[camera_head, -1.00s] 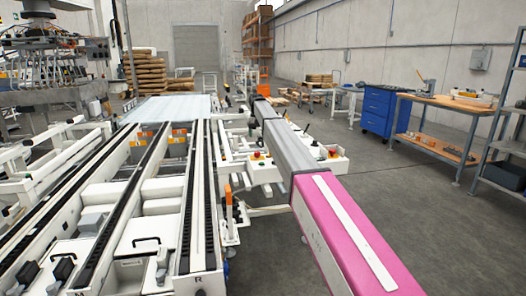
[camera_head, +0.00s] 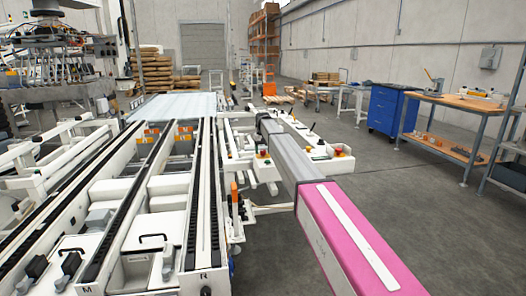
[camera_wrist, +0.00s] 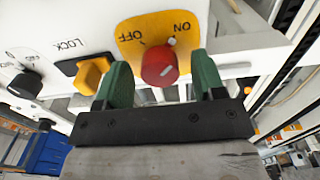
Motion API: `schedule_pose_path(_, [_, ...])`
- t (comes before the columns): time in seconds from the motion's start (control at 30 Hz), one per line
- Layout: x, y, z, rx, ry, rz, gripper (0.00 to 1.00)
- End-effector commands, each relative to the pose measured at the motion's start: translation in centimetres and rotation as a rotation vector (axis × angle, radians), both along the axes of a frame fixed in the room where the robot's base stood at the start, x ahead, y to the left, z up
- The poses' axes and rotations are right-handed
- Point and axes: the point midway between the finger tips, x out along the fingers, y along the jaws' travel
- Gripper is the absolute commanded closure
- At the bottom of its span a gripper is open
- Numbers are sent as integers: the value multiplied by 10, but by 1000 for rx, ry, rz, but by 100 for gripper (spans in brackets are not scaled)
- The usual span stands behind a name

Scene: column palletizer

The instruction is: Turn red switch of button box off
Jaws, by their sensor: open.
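In the wrist view the red switch (camera_wrist: 159,68) is a round knob on a yellow plate (camera_wrist: 129,42) of the white button box (camera_wrist: 55,22). The plate carries the words OFF and ON on either side of the knob. My gripper (camera_wrist: 161,62) is open, with one green finger on each side of the knob in the picture. I see no contact, and the exact depth between fingers and knob is unclear. The gripper cannot be made out in the head view.
Beside the switch are a yellow knob (camera_wrist: 91,74) by the word LOCK and a black knob (camera_wrist: 25,84). In the head view conveyor rails (camera_head: 203,205) run along the left. A blue cabinet (camera_head: 391,110) and wooden workbench (camera_head: 460,102) stand right. Open floor lies between.

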Motion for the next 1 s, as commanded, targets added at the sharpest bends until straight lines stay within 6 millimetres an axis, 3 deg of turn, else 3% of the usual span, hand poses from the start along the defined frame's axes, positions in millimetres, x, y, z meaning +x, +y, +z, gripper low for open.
schedule_pose_path(0.1, [0, 0, 0, 0, 0, 0, 37])
schedule_pose_path(0.17, [0, 0, 0, 0, 0, 0, 53])
schedule_pose_path(0.27, [0, 0, 1, 0, 0, 0, 86])
schedule_pose_path(0.67, [0, 0, 1, 0, 0, 46, 86])
schedule_pose_path(1.0, [0, 0, 1, 1, 0, 279, 86])
